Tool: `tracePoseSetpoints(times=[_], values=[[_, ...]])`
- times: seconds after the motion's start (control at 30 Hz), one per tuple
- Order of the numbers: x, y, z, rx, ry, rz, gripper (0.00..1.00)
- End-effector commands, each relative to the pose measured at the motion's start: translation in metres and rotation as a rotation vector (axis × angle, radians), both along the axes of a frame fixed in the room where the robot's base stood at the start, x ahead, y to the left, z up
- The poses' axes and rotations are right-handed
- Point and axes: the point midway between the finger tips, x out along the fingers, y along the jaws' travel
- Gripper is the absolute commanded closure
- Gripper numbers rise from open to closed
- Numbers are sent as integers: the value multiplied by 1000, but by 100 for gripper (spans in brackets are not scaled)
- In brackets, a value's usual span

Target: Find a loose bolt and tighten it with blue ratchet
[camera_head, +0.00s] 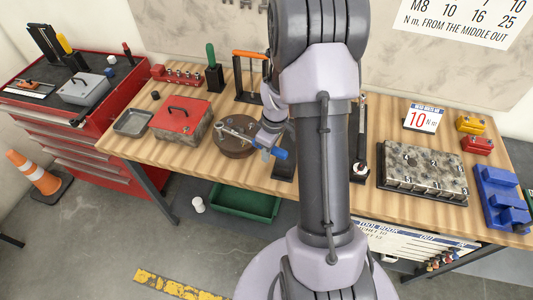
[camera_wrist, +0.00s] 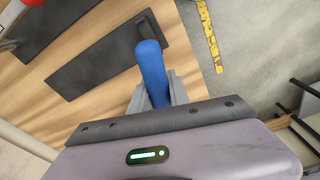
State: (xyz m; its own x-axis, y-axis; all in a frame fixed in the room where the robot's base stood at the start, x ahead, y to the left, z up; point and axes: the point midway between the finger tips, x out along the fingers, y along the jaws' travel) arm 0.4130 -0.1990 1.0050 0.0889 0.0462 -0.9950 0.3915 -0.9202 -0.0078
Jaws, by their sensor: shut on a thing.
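My gripper (camera_head: 268,140) is shut on the blue handle of the blue ratchet (camera_head: 280,153), over the wooden workbench. In the wrist view the blue handle (camera_wrist: 152,72) sticks up between the two grey fingers (camera_wrist: 155,95). The ratchet's head is hidden in the wrist view. A silver bar shows by a brown round disc left of my gripper; I cannot tell whether it belongs to the ratchet. A mottled metal block (camera_head: 424,172) with several bolts on top lies on the right of the bench. I cannot tell which bolt is loose.
A sign reading 10 N m (camera_head: 423,118) stands behind the block. Blue holders (camera_head: 502,198) stand at the right end. My arm hides the middle.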

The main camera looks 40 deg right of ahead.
Motion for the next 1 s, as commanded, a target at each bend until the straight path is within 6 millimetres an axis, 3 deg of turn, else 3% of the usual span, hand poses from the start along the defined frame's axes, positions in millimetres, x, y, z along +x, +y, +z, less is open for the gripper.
tracePoseSetpoints(times=[0.27,0.7,1.0], values=[[2,-1,6,-4,-5,-2,100],[2,-2,35,-4,-6,-3,100],[1,-2,36,-3,-5,-2,100]])
